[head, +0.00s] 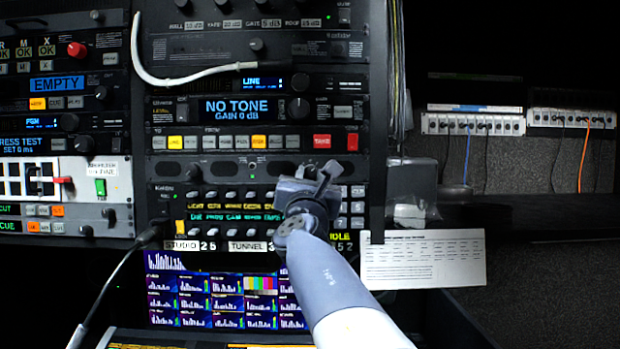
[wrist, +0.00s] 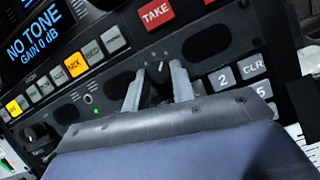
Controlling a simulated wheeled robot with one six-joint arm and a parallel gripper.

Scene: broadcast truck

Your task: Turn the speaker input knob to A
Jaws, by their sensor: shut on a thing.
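A small dark knob (wrist: 158,71) with a light pointer mark sits between dark oval grilles on a grey panel strip in the wrist view. I take it to be the speaker input knob; the lettering around it is too small to read, so I cannot tell its setting. My gripper (wrist: 157,82) has one finger on each side of the knob and is shut on it. In the head view my gripper (head: 310,172) reaches the strip below the red TAKE button (head: 322,141), and its fingers and wrist hide most of the knob there.
A button row lies just above the strip, under the NO TONE display (head: 232,109). A keypad (wrist: 238,76) is close to the right finger. A white cable (head: 190,80) hangs across the upper rack. A paper sheet (head: 423,259) hangs at lower right.

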